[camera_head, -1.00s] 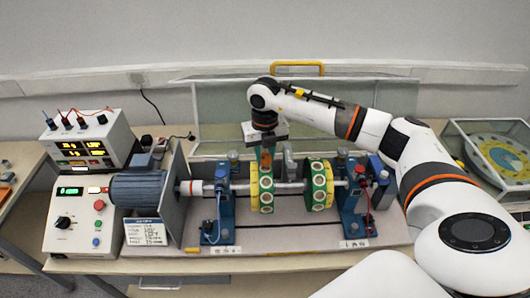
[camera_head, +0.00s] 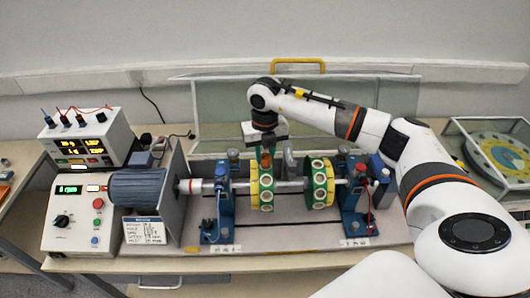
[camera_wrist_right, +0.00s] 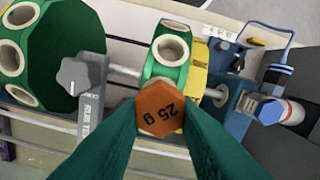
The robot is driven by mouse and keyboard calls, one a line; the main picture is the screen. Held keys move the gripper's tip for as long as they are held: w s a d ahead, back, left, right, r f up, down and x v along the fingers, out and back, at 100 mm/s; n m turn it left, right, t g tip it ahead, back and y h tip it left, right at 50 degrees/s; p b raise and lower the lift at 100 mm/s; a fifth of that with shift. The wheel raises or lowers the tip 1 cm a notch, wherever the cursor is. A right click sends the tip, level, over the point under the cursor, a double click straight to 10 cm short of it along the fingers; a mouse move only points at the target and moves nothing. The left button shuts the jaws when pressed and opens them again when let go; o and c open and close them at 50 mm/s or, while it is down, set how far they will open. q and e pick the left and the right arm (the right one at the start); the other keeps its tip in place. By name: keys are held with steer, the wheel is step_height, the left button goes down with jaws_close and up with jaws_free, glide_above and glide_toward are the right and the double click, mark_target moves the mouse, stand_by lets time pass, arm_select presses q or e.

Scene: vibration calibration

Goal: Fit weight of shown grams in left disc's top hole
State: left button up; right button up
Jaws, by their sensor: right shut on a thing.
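The left disc (camera_head: 254,196), green and yellow with pale-rimmed holes, sits on the shaft in the head view. It also shows at the top middle of the right wrist view (camera_wrist_right: 163,70). My right gripper (camera_head: 266,158) is above it, pointing down. In the right wrist view its green fingers (camera_wrist_right: 159,118) are shut on an orange hexagonal weight (camera_wrist_right: 160,108) marked "25 g". The weight overlaps the disc's near edge there, and an open hole (camera_wrist_right: 172,49) shows beyond it. I cannot tell whether weight and disc touch. My left gripper is not in view.
The right disc (camera_head: 319,184) is on the same shaft between blue bearing stands (camera_head: 354,213). A grey knobbed part (camera_wrist_right: 85,75) stands close beside the weight. A meter box (camera_head: 88,140) with lit displays, too blurred to read surely, stands left of the motor (camera_head: 137,188).

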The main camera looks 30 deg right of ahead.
steer(key=shift+f+b, duration=0.5)
steer(key=shift+f, duration=0.15)
steer(key=o, duration=1)
steer(key=shift+r+b, duration=1.75)
steer(key=shift+r, duration=4.25)
